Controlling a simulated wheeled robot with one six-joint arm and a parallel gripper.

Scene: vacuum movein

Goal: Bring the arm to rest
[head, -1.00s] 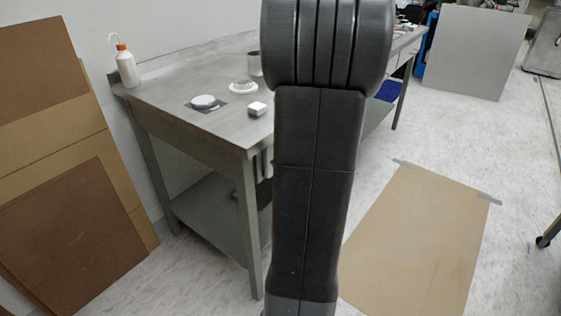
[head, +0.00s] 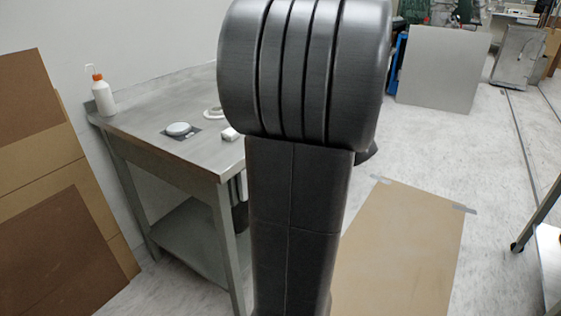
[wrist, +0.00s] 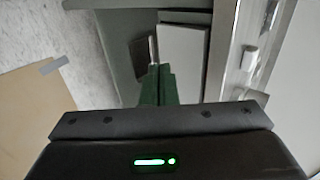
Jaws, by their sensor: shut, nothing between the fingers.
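My arm (head: 298,190) stands upright in the middle of the head view, its thick ribbed joint at the top edge. It hides part of the workbench (head: 150,138). My gripper (wrist: 156,86) shows only in the wrist view, with its dark fingers together and nothing between them. The bench's long edge runs along the right of that view, with a small white block (wrist: 250,57) on it.
On the bench stand a white bottle with an orange cap (head: 102,95), a white disc (head: 179,129) on a dark patch and a white ring (head: 213,112). Brown boards (head: 60,200) lean at the left. A tan sheet (head: 400,250) is taped to the open floor at right.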

